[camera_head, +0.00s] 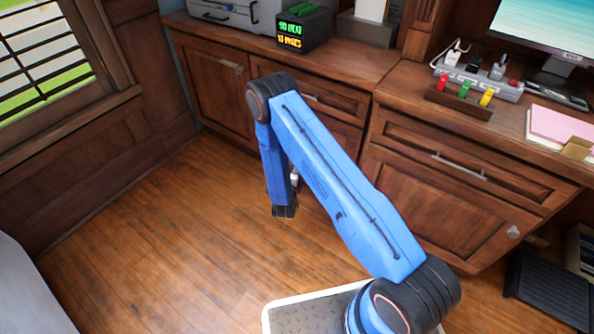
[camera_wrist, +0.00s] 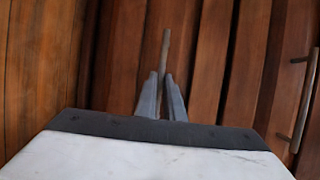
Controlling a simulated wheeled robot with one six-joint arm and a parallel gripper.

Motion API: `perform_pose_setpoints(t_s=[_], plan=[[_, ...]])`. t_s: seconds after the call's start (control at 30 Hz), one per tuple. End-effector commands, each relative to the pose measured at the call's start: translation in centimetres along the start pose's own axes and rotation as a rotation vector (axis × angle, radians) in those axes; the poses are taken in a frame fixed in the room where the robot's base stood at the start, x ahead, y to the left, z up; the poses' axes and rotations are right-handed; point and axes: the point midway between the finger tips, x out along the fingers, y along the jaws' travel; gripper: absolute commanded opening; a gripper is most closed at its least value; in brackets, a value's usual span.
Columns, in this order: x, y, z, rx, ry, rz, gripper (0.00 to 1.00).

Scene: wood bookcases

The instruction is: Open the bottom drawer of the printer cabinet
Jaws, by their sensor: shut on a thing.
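The printer cabinet (camera_head: 214,105) stands against the back wall, with a door at left and drawer fronts at right. My blue arm covers much of its right part in the head view. In the wrist view, turned so the floor is at left, my gripper (camera_wrist: 162,80) is shut on a slim metal handle (camera_wrist: 166,47) on the lower wood front. The upper drawer's handle (camera_wrist: 305,100) is at right there and shows in the head view (camera_head: 310,96). The bottom drawer's front is mostly hidden behind my arm in the head view; I cannot tell whether it stands out from the cabinet.
A printer (camera_head: 235,12) and a black display box (camera_head: 303,27) stand on the cabinet top. A desk with a drawer and door (camera_head: 450,190) is at right, with a black footrest (camera_head: 550,287) beside it. Wood floor (camera_head: 165,230) is clear at left.

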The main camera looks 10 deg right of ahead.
Motion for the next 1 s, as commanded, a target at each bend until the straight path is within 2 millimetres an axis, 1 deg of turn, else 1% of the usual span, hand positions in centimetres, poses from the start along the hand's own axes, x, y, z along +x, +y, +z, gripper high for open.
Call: perform_pose_setpoints(t_s=[0.73, 0.87, 1.0], plan=[[-0.1, 0.1, 0.1, 0.0, -0.001, 0.001, 0.0], [-0.8, 0.2, 0.4, -0.001, -0.002, 0.001, 0.0], [-2.5, 0.6, 1.2, -0.002, -0.004, 0.001, 0.0]])
